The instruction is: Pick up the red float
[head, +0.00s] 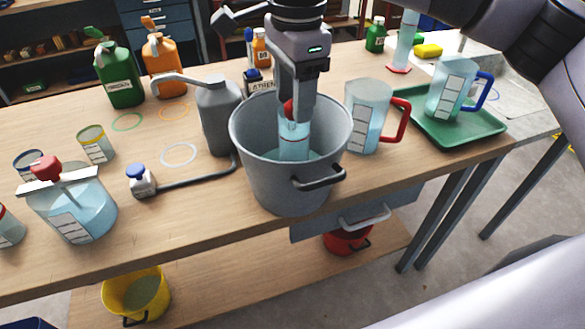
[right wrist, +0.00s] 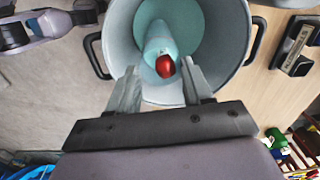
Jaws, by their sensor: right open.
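The red float (head: 288,109) is small and rounded. It sits at the top of a clear cylinder (head: 293,148) with pale blue liquid, which stands inside a grey bucket (head: 252,170). In the right wrist view the float (right wrist: 165,66) shows between and a little beyond the fingertips, over the cylinder's mouth. My right gripper (head: 295,112) points down into the bucket, its fingers around the float's level and partly hiding it. In the right wrist view this gripper (right wrist: 160,70) is open, with a gap beside the float. My left gripper cannot be made out.
A red-handled jug (head: 366,120) stands close to the bucket's right, and a green tray (head: 440,130) holds a blue-handled jug (head: 450,88). A grey can (head: 217,120) is close on the left. A red-topped container (head: 75,210) stands at the front left.

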